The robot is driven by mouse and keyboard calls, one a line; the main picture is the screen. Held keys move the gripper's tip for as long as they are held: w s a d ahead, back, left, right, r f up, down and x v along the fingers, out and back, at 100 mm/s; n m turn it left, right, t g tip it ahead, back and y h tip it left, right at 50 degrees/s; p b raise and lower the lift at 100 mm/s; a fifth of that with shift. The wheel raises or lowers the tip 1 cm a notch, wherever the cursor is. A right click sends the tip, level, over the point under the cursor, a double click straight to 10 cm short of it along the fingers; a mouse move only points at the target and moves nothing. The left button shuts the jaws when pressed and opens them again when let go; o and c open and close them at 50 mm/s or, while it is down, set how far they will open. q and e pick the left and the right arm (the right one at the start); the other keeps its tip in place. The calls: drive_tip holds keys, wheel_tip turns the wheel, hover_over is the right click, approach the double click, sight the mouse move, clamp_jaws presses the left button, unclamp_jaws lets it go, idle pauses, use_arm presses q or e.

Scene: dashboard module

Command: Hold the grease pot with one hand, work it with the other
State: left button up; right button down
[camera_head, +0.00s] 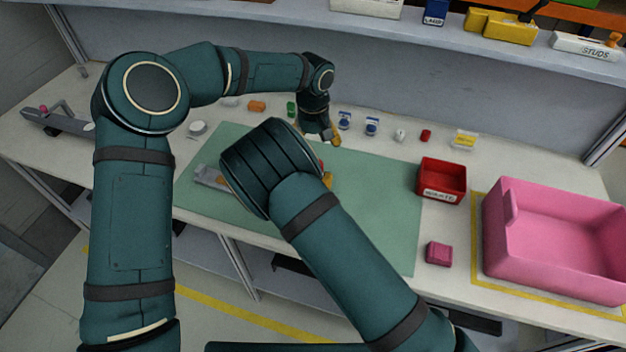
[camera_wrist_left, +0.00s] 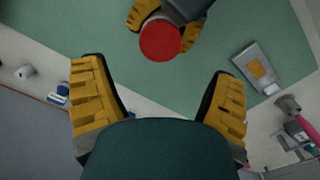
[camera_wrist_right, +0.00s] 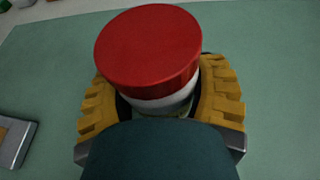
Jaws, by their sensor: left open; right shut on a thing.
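The grease pot has a round red lid (camera_wrist_right: 148,50) over a white band. In the right wrist view it stands between the yellow fingers of my right gripper (camera_wrist_right: 160,95), which is shut on it. In the head view my right arm hides nearly all of the pot. My left gripper (camera_head: 332,138) is open and empty above the back of the green mat (camera_head: 385,215). In the left wrist view its fingers (camera_wrist_left: 160,85) are wide apart, and the red lid (camera_wrist_left: 160,41) shows beyond them, not between them.
A grey device (camera_head: 212,177) lies on the mat's left part. A red bin (camera_head: 442,180), a pink block (camera_head: 439,253) and a large pink crate (camera_head: 555,245) are to the right. Several small items line the back, below a shelf. The mat's right part is clear.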

use_arm(q)
drive_tip(key=n, duration=0.3)
idle(0.4)
drive_tip(key=shift+f, duration=4)
drive_tip(key=c, duration=1.3)
drive_tip(key=m, duration=1.3)
